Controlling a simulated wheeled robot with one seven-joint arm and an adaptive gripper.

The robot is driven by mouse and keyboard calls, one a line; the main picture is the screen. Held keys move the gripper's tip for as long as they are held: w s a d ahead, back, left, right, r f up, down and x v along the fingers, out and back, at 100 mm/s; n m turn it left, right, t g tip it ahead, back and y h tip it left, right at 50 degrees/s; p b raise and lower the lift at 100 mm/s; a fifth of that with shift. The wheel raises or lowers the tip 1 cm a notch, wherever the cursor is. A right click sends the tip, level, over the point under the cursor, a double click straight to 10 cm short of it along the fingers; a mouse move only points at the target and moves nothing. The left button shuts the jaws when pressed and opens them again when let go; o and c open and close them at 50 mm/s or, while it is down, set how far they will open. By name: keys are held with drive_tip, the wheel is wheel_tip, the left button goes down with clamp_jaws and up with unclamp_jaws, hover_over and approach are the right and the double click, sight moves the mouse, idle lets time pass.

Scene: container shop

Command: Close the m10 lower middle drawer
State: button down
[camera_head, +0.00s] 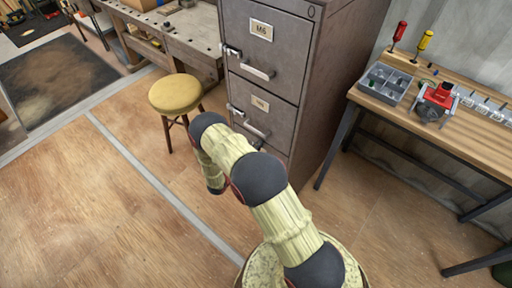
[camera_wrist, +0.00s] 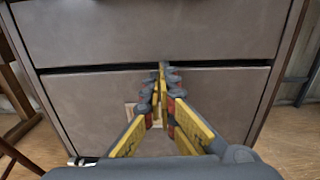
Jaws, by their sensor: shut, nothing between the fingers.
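A grey metal filing cabinet (camera_head: 275,70) stands upright in the head view. The upper drawer that shows is labelled M6 (camera_head: 261,30); the label on the drawer below (camera_head: 260,103) is blurred, and my arm hides what is lower. In the wrist view a grey drawer front (camera_wrist: 235,95) fills the lower half, under a dark narrow gap and another drawer front (camera_wrist: 150,30). Its label is mostly covered by my fingers and unreadable. My gripper (camera_wrist: 162,72) is shut and empty, its tips in front of the drawer's top edge; contact is unclear. I cannot tell how far this drawer stands out.
A yellow-topped stool (camera_head: 175,94) stands left of the cabinet, before a workbench (camera_head: 190,35). At right is a wooden table (camera_head: 480,130) with a grey parts tray (camera_head: 387,82), a red tool (camera_head: 437,98) and screwdrivers.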

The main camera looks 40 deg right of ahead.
drive_tip(key=p+v, duration=0.2)
drive_tip(key=v, duration=1.2)
drive_tip(key=shift+w, duration=0.1)
